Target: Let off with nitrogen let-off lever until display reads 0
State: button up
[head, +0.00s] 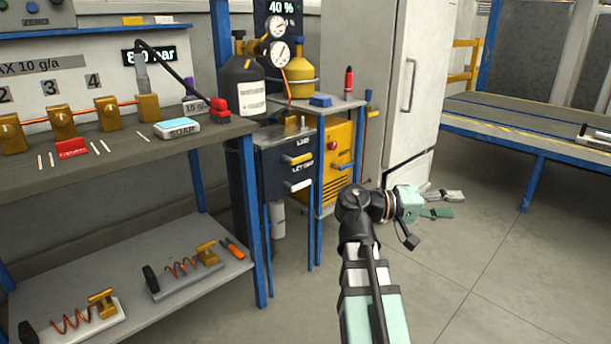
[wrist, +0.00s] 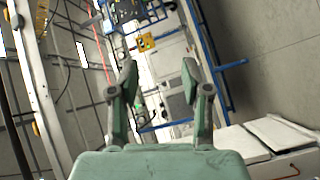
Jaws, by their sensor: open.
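A dark control box (head: 275,178) in the head view carries a yellow lever (head: 298,160) and, below it, a white lever (head: 299,185). Small labels stand above the levers; the lower one seems to read LET-OFF. A dark display (head: 150,55) on the left panel reads about 8.0 bar, its middle partly covered by a cable and fitting. My gripper (head: 449,204) is open and empty, right of the box and apart from both levers, over the floor. In the wrist view my gripper (wrist: 159,78) has its fingers spread with nothing between them. I cannot make out the levers there.
A black bottle (head: 244,85) and a yellow bottle (head: 299,75) stand behind the box, under gauges and a 40 % display (head: 281,8). A workbench (head: 110,160) is at left, a white cabinet (head: 385,80) behind, a blue-framed table (head: 530,130) at right. The right-hand floor is clear.

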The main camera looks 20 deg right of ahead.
jog(key=w+d+f+n+t+p, duration=0.2)
jog(key=w+d+f+n+t, duration=0.15)
jog(key=w, duration=0.45)
jog(key=w+d+f+n+t+p, duration=0.25)
jog(key=w+f+n+t, duration=0.2)
jog(key=w, duration=0.25)
jog(key=n+t+y+p, duration=0.3)
jog(key=n+t+y, duration=1.2)
jog(key=n+t, duration=0.2)
send_near(306, 184)
jog(key=w+b, duration=0.1)
jog(key=w, duration=0.2)
jog(key=w+b, duration=0.1)
jog(key=w, duration=0.3)
jog(key=w+d+b, duration=0.1)
jog(key=w, duration=0.3)
grip_shut()
